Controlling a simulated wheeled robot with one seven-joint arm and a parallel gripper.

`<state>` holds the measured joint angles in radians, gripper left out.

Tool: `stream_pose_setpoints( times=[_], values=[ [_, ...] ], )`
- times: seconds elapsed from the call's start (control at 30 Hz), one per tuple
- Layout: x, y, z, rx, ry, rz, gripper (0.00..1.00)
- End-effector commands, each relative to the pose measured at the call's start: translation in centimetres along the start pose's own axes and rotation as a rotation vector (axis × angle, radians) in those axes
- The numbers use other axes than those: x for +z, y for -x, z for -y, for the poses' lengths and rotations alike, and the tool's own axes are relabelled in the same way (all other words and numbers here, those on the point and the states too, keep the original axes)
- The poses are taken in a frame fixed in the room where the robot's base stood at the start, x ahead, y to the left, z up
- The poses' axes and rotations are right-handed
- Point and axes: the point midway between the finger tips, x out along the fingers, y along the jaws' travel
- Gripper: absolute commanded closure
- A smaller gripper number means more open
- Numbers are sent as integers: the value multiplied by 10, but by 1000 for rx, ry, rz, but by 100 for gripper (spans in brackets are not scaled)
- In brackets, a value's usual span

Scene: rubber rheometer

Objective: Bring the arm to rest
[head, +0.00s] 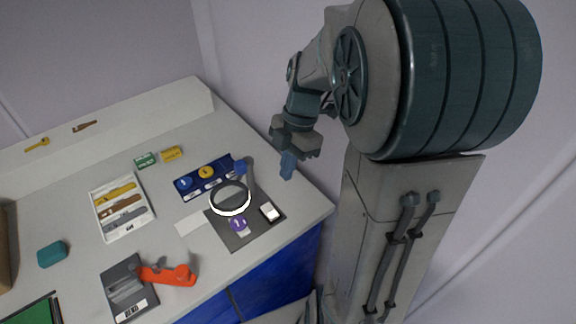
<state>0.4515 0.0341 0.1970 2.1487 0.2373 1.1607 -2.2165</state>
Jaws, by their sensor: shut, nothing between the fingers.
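My arm is raised and bent at the right of the head view. My gripper (287,166) hangs from it with its blue fingers pointing down. The fingers are together with nothing between them.
On the bench, nearest my gripper, a ring lamp or magnifier (231,209) stands on a dark mat (243,240). A blue holder (188,196) with round discs, a white tray (140,229), a teal block (52,254) and an orange tool (172,274) lie farther left.

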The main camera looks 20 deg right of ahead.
Motion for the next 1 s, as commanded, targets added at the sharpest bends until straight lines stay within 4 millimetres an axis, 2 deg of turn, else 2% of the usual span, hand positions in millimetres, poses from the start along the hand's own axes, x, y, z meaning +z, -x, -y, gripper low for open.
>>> stream_pose_setpoints(
  times=[0.47,0.67,1.0],
  values=[
    [-2,0,1,2,-24,9,100],
    [-17,4,12,35,-271,79,100],
    [-42,10,39,196,-860,165,100]
  ],
)
